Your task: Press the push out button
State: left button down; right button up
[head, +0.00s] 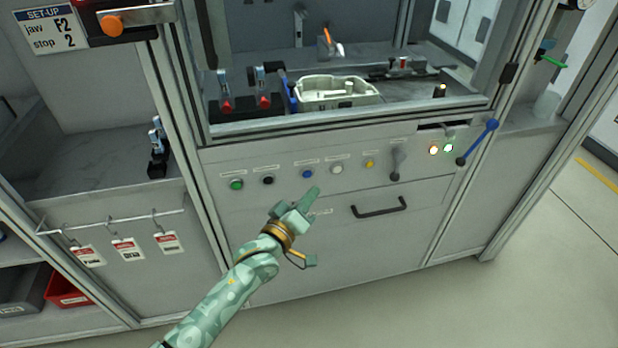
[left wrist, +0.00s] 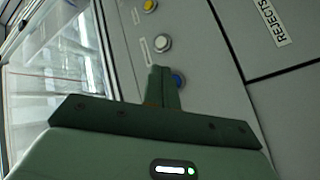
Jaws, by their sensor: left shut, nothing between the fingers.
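A row of push buttons sits on the grey front panel: green (head: 236,184), black (head: 268,180), blue (head: 307,174), white (head: 337,169) and yellow (head: 369,164). Their labels are too small to read, so I cannot tell which one is push out. My left gripper (head: 315,191) is shut and empty, its tips just below the blue and white buttons in the head view. In the left wrist view, the shut fingers (left wrist: 159,72) partly cover the blue button (left wrist: 178,79); the white button (left wrist: 162,42) is beyond the tips. Contact cannot be told. My right gripper is not in view.
A drawer handle (head: 379,208) is below the row. A pale tray part (head: 337,91) sits behind the window frame. Red-white tags (head: 127,249) hang at left.

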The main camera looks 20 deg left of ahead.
aim_at(307, 174)
pick_arm(q)
jog(key=shift+w+a, duration=0.8)
jog(key=shift+w, duration=0.35)
dwell(1.3)
jog(key=shift+w+a, duration=0.2)
jog(key=shift+w, duration=0.1)
